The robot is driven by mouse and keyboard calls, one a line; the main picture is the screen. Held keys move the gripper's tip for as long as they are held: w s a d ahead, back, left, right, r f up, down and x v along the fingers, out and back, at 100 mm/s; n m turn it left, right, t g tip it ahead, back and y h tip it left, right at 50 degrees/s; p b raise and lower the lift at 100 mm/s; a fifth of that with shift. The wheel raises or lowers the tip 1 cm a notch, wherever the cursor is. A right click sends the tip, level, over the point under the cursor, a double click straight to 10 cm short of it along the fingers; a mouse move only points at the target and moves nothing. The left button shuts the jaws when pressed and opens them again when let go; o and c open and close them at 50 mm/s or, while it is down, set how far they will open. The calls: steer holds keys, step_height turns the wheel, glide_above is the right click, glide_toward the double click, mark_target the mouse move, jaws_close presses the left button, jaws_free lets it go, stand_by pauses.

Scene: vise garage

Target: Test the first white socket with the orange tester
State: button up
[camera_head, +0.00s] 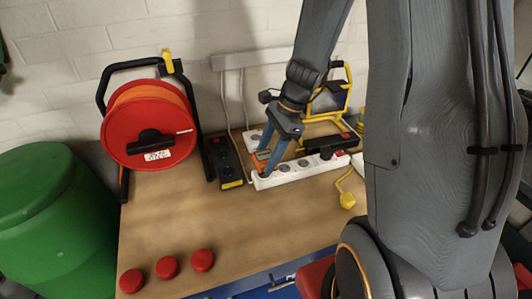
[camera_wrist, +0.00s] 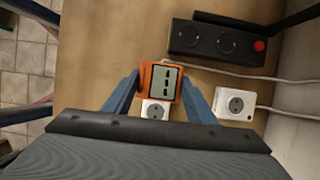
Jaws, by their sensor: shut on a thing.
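My gripper (camera_head: 267,165) is over the near-left end of a long white socket strip (camera_head: 318,167) on the wooden bench. Its blue fingers are shut on the orange tester (camera_head: 263,155), which shows a grey screen with dark marks. In the wrist view the tester (camera_wrist: 164,82) sits between the fingers, beside a white socket (camera_wrist: 154,109) that is left uncovered. The tester's underside is hidden, so I cannot tell whether it is plugged in. A separate white socket block (camera_head: 251,138) stands behind; it also shows in the wrist view (camera_wrist: 234,104).
A black socket strip (camera_head: 227,160) lies left of the white strip, and another dark strip (camera_head: 325,144) lies behind it. A red cable reel (camera_head: 147,108) stands at the back left. Three red caps (camera_head: 167,267) lie on the front left. A yellow plug (camera_head: 347,200) lies to the right. The bench's front middle is clear.

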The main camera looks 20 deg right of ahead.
steer(key=shift+f+b, duration=0.9)
steer(key=shift+f, duration=0.35)
steer(key=shift+a+p, duration=0.1)
steer(key=shift+p, duration=0.65)
stand_by(1.1)
steer(key=shift+f+b, duration=0.4)
steer(key=shift+f, duration=0.2)
stand_by(0.5)
steer(key=o, duration=1.1)
steer(key=shift+c, duration=0.2)
steer(key=shift+r, duration=0.1)
steer(key=b+v, duration=0.1)
steer(key=v, duration=0.6)
steer(key=shift+r, duration=0.3)
